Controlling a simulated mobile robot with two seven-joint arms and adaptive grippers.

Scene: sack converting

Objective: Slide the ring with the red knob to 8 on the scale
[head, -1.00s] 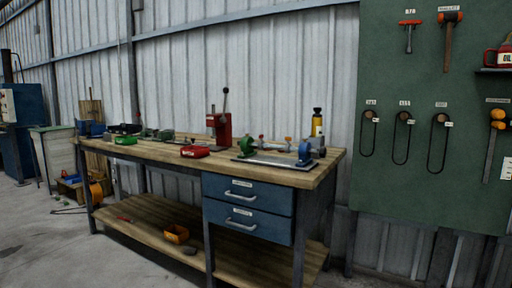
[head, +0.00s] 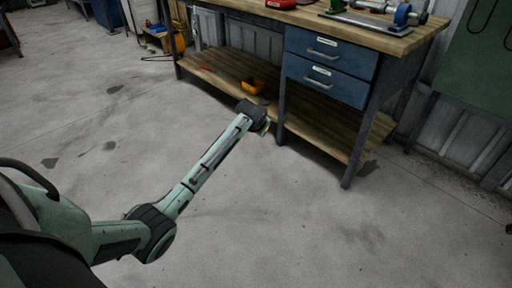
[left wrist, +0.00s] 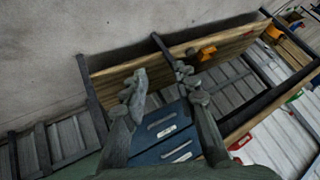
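A bench-top fixture (head: 372,20) with a grey base plate, a rod, and blue and green end parts stands at the right end of the workbench top, cut by the upper edge of the head view. I cannot make out the ring with the red knob or the scale. My left arm reaches from the lower left over the floor towards the bench front. My left gripper (left wrist: 161,72) shows in the left wrist view with its two fingers apart and nothing between them; it is below bench-top height, apart from the fixture. My right gripper is out of view.
The workbench (head: 420,36) has two blue drawers (head: 328,64), which also show in the left wrist view (left wrist: 163,133). An orange bin (head: 253,87) lies on its lower wooden shelf. A red tray (head: 281,4) sits on top. The concrete floor in front is clear.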

